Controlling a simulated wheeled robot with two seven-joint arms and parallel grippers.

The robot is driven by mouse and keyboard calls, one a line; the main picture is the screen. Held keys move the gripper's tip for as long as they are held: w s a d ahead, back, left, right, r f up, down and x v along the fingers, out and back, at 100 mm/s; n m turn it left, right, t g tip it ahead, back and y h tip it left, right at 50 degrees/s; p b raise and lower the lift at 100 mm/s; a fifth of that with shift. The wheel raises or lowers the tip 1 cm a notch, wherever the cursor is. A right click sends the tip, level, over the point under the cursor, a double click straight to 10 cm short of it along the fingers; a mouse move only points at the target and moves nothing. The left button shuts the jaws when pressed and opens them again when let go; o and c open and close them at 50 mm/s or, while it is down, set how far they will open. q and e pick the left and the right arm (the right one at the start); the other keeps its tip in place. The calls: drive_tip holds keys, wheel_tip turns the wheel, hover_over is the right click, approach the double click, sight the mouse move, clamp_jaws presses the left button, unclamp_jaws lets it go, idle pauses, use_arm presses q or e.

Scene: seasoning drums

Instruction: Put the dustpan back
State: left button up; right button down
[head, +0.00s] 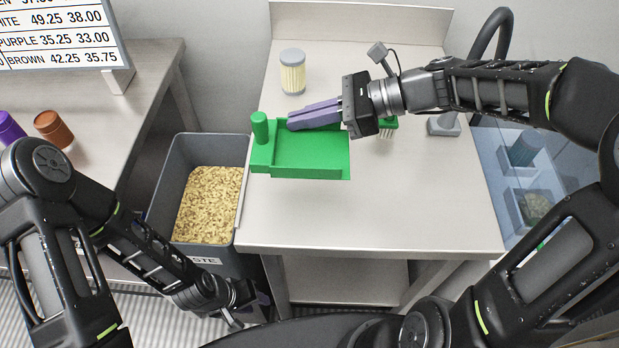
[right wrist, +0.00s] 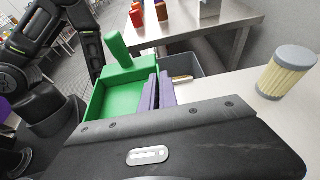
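The green dustpan (head: 315,155), with an upright round handle, is at the left part of the steel worktable and looks roughly level. It also shows in the right wrist view (right wrist: 115,98), where it seems raised above the tabletop. My right gripper (head: 300,118) reaches in from the right, its purple fingers (right wrist: 158,92) close together along the pan's far side wall and seemingly pinching it. The exact contact is hidden. A green brush (head: 388,125) with pale bristles is partly hidden behind my right gripper. My left gripper (head: 245,306) hangs low, in front of the bin; its fingers are unclear.
A grey waste bin (head: 165,200) with tan crumbs stands against the worktable's (head: 410,205) left side. A yellow drum with grey ends (head: 292,72) stands at the back. A blue-tinted basin (head: 520,185) lies right. The table's front is clear. Purple and brown cups (head: 54,128) are on the left table.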

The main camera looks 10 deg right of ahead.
drive_tip(key=shift+d+f, duration=0.15)
drive_tip(key=shift+f, duration=0.1)
wheel_tip(320, 180, down, 6)
drive_tip(key=shift+r+b, duration=0.1)
drive_tip(key=shift+b, duration=0.2)
drive_tip(key=shift+f, duration=1.85)
drive_tip(key=shift+f+b, duration=0.2)
drive_tip(key=shift+b, duration=0.1)
drive_tip(key=c, duration=1.6)
unclamp_jaws()
drive_tip(key=shift+c, duration=0.2)
drive_tip(key=shift+r, duration=0.15)
